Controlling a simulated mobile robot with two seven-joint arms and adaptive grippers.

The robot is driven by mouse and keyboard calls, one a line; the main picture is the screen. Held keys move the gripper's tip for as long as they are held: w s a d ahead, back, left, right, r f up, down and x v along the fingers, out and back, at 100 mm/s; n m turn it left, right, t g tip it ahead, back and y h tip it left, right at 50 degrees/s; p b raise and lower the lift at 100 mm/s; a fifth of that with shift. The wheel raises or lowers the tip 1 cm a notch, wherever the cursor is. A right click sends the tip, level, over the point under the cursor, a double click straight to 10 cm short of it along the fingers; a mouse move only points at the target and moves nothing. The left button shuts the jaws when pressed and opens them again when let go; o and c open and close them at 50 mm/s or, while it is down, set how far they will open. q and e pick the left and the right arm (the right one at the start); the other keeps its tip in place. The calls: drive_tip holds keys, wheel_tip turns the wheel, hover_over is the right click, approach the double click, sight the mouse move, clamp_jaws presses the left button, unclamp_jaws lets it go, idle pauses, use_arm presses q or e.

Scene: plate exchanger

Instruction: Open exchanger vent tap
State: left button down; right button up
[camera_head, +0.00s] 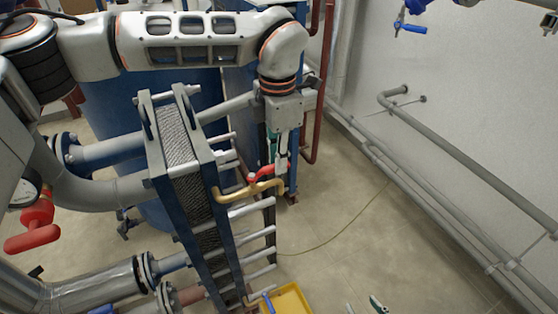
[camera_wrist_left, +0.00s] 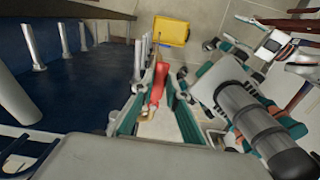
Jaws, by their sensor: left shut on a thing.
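The vent tap's red handle (camera_head: 262,174) sits on a curved brass pipe (camera_head: 230,192) at the side of the plate exchanger (camera_head: 188,165). My left gripper (camera_head: 278,160) comes down from above and is shut on the red handle. In the left wrist view the red handle (camera_wrist_left: 158,84) lies between the two teal fingers of the left gripper (camera_wrist_left: 157,88), pointing away from the palm. My right gripper (camera_head: 364,306) shows only by its fingertips at the bottom edge of the head view. The tips look apart, with nothing between them.
A yellow bin (camera_head: 292,298) stands on the floor below the tap. Metal rods (camera_head: 255,228) stick out from the exchanger's side. A blue tank (camera_head: 120,115) and grey pipes (camera_head: 90,190) are to the left. A red pipe (camera_head: 318,90) rises behind. Floor to the right is clear.

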use_arm(q)
drive_tip(key=shift+w+a+n, duration=0.15)
drive_tip(key=shift+w+n, duration=0.05)
drive_tip(key=shift+n, duration=0.1)
idle(0.4)
drive_tip(key=c, duration=2)
unclamp_jaws()
wheel_tip(320, 180, up, 8)
drive_tip(key=shift+f, duration=0.2)
